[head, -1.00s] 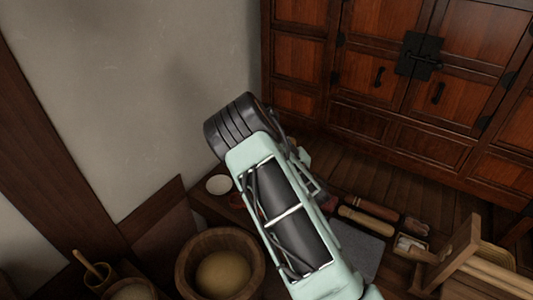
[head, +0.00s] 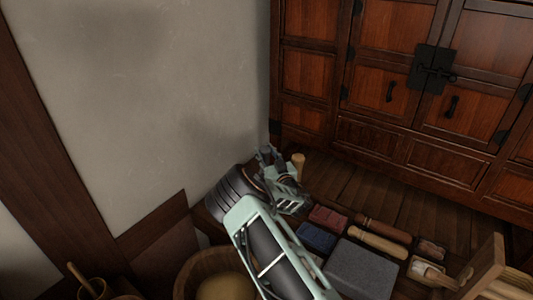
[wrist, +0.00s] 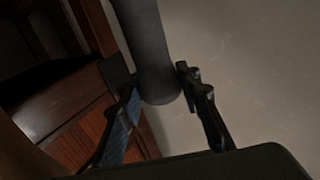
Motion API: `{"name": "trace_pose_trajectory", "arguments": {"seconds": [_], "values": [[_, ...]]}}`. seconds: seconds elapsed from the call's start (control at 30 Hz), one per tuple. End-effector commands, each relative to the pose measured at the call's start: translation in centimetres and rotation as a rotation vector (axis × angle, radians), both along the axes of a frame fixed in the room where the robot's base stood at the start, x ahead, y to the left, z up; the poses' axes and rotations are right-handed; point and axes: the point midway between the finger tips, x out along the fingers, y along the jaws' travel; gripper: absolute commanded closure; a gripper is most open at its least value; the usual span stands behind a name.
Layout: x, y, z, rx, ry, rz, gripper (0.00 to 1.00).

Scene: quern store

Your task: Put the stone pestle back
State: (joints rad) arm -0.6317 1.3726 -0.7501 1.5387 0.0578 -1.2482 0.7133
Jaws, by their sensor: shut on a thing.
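The stone pestle (wrist: 150,45) is a dark grey, round-ended cylinder in the wrist view. My gripper (wrist: 157,80) is shut on it, with one finger on each side near its rounded end. The pestle's other end runs out of the top of the wrist view. In the head view my gripper (head: 282,182) is beyond my forearm, near the wall corner and the cabinet. The pestle cannot be clearly made out there. No empty place for the pestle can be clearly told.
An upright tan wooden piece (head: 298,162) stands just beyond my gripper. Red (head: 328,217) and blue (head: 318,238) blocks, a grey slab (head: 360,272) and wooden rollers (head: 378,243) lie to the right. A wooden tub (head: 195,272) is at lower left. The cabinet (head: 400,90) stands behind.

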Motion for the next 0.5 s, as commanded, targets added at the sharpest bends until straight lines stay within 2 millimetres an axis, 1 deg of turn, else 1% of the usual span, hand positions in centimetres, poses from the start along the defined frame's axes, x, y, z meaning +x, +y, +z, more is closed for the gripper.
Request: {"name": "trace_pose_trajectory", "arguments": {"seconds": [0.07,0.2,0.3,0.5], "values": [[0.4,0.2,-0.3,0.002,-0.008,0.002,1.0],[0.4,0.2,-2.3,0.002,-0.006,0.002,1.0],[0.4,0.2,-3.1,0.003,-0.007,0.002,1.0],[0.4,0.2,-3.0,0.004,-0.009,0.002,1.0]]}}
